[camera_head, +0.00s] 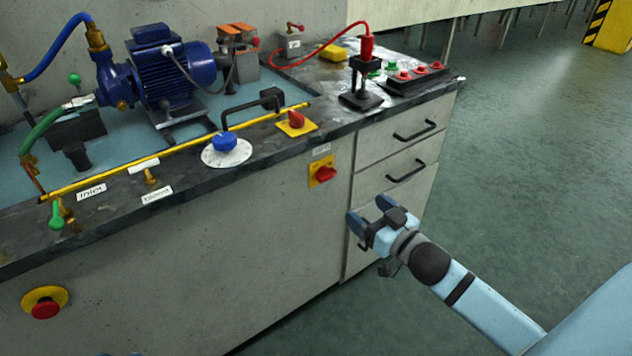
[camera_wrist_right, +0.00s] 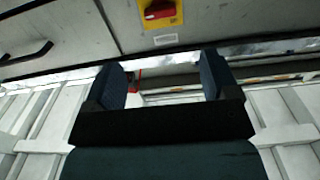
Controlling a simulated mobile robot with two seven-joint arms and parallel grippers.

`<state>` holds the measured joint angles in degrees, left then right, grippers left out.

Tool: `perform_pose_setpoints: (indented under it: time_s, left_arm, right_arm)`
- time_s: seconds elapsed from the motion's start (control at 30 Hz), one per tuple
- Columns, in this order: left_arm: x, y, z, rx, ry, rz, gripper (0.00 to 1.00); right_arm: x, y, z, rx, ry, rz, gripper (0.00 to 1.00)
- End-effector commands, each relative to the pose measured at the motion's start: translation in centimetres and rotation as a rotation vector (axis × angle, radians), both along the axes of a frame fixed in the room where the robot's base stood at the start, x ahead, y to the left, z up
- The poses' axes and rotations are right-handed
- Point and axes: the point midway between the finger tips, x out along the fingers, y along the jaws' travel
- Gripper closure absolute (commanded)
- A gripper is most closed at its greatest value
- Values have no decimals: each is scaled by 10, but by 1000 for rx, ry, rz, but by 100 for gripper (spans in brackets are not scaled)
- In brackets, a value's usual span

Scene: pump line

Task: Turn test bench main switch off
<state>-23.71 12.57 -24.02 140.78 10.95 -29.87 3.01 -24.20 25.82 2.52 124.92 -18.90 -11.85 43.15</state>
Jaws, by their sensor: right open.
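A red rotary switch (camera_head: 325,174) on a yellow plate sits on the bench's front panel, left of the drawers, under a small label (camera_head: 321,150). The switch also shows at the top of the right wrist view (camera_wrist_right: 161,10); its red handle lies roughly crosswise there. The label's text is too small to read. My right gripper (camera_head: 368,211) is open and empty, in front of the drawers, right of and lower than the switch. It is apart from the switch. Its two open fingers show in the right wrist view (camera_wrist_right: 159,78).
A similar red knob (camera_head: 296,120) on yellow is on the benchtop, near a blue knob (camera_head: 224,141). A red mushroom button (camera_head: 45,308) is at the panel's lower left. Drawer handles (camera_head: 406,171) stick out beside my right gripper. Open floor (camera_head: 530,170) lies right.

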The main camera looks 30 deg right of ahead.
Motion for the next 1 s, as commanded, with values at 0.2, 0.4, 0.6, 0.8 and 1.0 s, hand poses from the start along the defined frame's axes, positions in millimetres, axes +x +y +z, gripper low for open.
perform_pose_setpoints:
  time_s: [0.2, 0.4, 0.6, 0.8, 1.0]
  left_arm:
    - [1, 0, -5, 12, 0, -5, 57]
    - [6, 3, -10, 45, -41, -8, 57]
    - [12, 7, -9, 85, -111, -4, 57]
    - [17, 10, -7, 118, -168, 0, 57]
    - [18, 11, -7, 139, -197, -1, 57]
  right_arm:
    - [17, 1, 0, -3, -5, 1, 19]
    - [53, 3, -1, -4, -6, 1, 19]
    - [89, 6, -1, -4, -5, 1, 19]
    - [119, 9, -1, -3, -3, 0, 19]
    - [135, 10, 0, -3, -2, 1, 19]
